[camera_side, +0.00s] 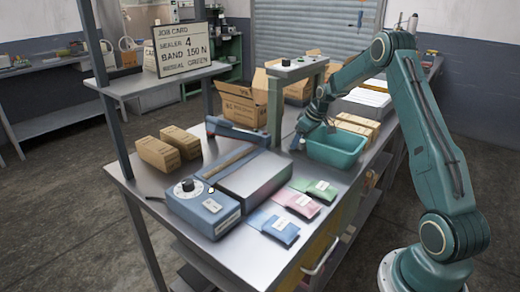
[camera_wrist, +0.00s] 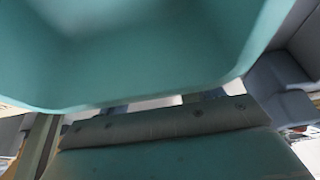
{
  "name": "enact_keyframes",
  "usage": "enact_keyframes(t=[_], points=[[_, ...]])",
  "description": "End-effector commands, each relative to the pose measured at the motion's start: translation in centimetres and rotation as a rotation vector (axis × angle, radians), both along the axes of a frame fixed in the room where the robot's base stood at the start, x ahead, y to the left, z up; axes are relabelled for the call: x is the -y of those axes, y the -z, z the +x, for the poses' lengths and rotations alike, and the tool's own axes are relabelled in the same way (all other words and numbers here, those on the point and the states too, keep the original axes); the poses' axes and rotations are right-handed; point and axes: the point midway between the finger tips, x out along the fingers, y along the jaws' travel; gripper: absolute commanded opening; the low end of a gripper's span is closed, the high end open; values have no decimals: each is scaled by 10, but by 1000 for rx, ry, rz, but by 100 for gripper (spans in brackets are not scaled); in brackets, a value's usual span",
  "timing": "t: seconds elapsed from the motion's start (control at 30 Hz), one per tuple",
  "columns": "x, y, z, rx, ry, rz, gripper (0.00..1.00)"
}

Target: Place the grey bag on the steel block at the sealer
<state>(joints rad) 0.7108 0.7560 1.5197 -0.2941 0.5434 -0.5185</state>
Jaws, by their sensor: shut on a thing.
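My gripper (camera_side: 300,138) is at the left end of the teal bin (camera_side: 335,158), low and close to its rim. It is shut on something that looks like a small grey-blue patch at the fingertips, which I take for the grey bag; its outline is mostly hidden. The steel block (camera_side: 262,178) lies flat beside the sealer (camera_side: 203,208), to the left of and nearer than my gripper. The block's top looks bare. In the wrist view a teal surface, probably the bin (camera_wrist: 150,55), fills the top, and the fingertips cannot be made out.
Blue (camera_side: 275,228), pink (camera_side: 298,203) and green (camera_side: 315,189) bags lie along the front edge of the table. A grey-green frame (camera_side: 275,105) stands behind my gripper. Cardboard boxes (camera_side: 168,150) sit at the left. A job card (camera_side: 180,48) stands on the shelf.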

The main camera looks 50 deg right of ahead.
Motion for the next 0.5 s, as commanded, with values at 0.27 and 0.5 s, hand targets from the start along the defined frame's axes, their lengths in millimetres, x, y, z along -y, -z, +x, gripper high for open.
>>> enact_keyframes(t=[0.27,0.5], points=[[0,2,0,1,0,0,85],[0,2,0,1,0,0,88]])
